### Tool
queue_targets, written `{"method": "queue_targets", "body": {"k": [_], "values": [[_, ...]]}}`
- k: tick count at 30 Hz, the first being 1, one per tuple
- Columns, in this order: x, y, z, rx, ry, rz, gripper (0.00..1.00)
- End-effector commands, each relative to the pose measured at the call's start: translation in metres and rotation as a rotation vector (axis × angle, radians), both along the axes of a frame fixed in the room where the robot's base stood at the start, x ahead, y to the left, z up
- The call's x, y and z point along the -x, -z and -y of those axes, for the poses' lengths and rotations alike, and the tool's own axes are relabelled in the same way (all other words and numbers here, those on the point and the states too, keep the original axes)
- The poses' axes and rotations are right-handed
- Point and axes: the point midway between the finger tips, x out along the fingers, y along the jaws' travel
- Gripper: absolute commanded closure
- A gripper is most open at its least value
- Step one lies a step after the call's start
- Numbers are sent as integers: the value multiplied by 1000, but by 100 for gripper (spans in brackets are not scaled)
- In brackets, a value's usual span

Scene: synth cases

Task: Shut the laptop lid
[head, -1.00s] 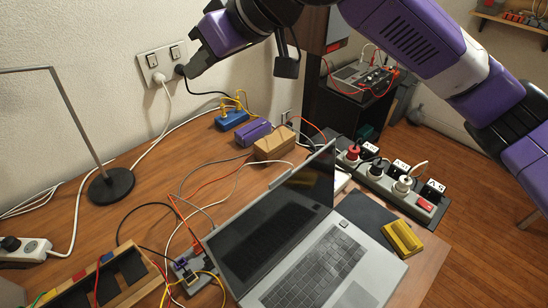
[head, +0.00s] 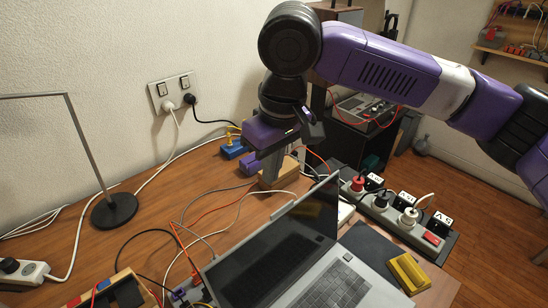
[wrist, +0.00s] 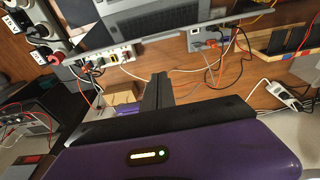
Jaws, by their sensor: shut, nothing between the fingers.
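The laptop stands open on the wooden table at the lower middle of the head view. Its lid (head: 262,262) is raised, with the dark screen facing the keyboard base (head: 338,285). In the wrist view the laptop base (wrist: 128,6) shows at the top, partly cut off. My gripper (head: 271,181) points down beyond the lid's far side, apart from it, in front of a tan block (head: 291,172). In the wrist view the fingers of my gripper (wrist: 158,78) are together and hold nothing.
Cables cross the table behind the laptop. A power strip (head: 385,215) with plugs lies to the right, and a yellow block (head: 408,273) sits on a dark mat. A lamp base (head: 114,210) stands left.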

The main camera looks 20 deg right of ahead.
Motion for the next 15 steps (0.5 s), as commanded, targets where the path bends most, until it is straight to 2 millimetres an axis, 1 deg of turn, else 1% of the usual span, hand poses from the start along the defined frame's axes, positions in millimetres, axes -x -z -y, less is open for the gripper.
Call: {"method": "queue_targets", "body": {"k": [1, 3, 7, 8, 9, 12, 15], "values": [[-1, 10, 0, 2, 1, -3, 100], [-3, 24, -1, 1, 0, -3, 100], [-7, 48, -2, 0, 0, -2, 100], [0, 41, 1, 1, 0, 3, 100], [6, 39, 3, 2, -1, 4, 100], [18, 38, 7, 0, -1, 2, 100], [25, 37, 9, 1, 0, 1, 100]]}}
